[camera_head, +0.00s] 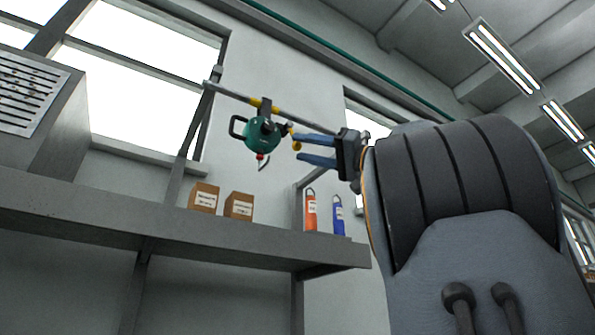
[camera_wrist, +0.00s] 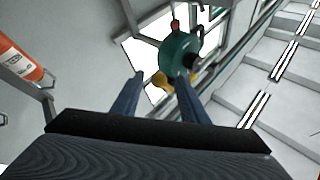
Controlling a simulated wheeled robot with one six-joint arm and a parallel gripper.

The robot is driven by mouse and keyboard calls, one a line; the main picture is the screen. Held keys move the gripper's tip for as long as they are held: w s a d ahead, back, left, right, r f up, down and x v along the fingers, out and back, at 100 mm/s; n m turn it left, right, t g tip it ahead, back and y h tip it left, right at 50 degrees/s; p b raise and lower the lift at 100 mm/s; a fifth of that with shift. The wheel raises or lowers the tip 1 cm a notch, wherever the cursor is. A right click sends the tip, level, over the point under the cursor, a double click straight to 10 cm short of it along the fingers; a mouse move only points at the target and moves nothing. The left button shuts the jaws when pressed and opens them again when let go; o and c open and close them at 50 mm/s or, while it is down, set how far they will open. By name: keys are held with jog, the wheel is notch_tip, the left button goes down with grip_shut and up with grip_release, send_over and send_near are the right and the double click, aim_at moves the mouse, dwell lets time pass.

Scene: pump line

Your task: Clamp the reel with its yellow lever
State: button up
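The green reel (camera_head: 261,136) hangs under a grey rail, below a yellow clamp piece (camera_head: 265,106), with a red tip at its underside. In the wrist view the reel (camera_wrist: 180,55) is just beyond the fingertips. The yellow lever (camera_head: 296,145) ends in a small knob on the reel's right side. My gripper (camera_head: 297,146) reaches in from the right with its blue fingers apart at the knob. In the wrist view, yellow (camera_wrist: 161,81) shows between the two open fingertips, with gaps beside it. Whether a finger touches it I cannot tell.
The rail (camera_head: 232,94) runs along the wall above a grey shelf (camera_head: 180,228). On the shelf stand two cardboard boxes (camera_head: 204,197), an orange cylinder (camera_head: 311,212) and a blue cylinder (camera_head: 338,217). The air around the reel is otherwise clear.

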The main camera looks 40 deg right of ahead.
jog(key=b+v, duration=0.1)
jog(key=v, duration=0.3)
jog(key=shift+s+d+f, duration=0.15)
jog(key=shift+s, duration=0.2)
jog(key=c, duration=0.4)
jog(key=shift+s+d+r+p, duration=0.15)
jog(key=shift+r+p, duration=0.1)
jog(key=shift+p, duration=0.1)
jog(key=shift+c, duration=1.4)
jog(key=s+p, duration=0.1)
jog(key=s+d+r+n+g+h+p, duration=0.1)
jog(key=p, duration=0.1)
jog(key=s+d+r+n+p, duration=0.1)
jog(key=p, duration=0.1)
jog(key=shift+s+r, duration=0.2)
jog(key=shift+r, duration=0.05)
grip_shut()
jog(key=s+d+r+n+g+h+p, duration=0.1)
jog(key=s+d+n+g+h+p, duration=0.2)
jog(key=s+p, duration=0.4)
jog(key=p+x, duration=0.3)
jog(key=x, duration=1.1)
jog(key=shift+w+d+r+m, duration=0.15)
jog(key=shift+w+d+m, duration=0.05)
jog(key=shift+d+m, duration=0.1)
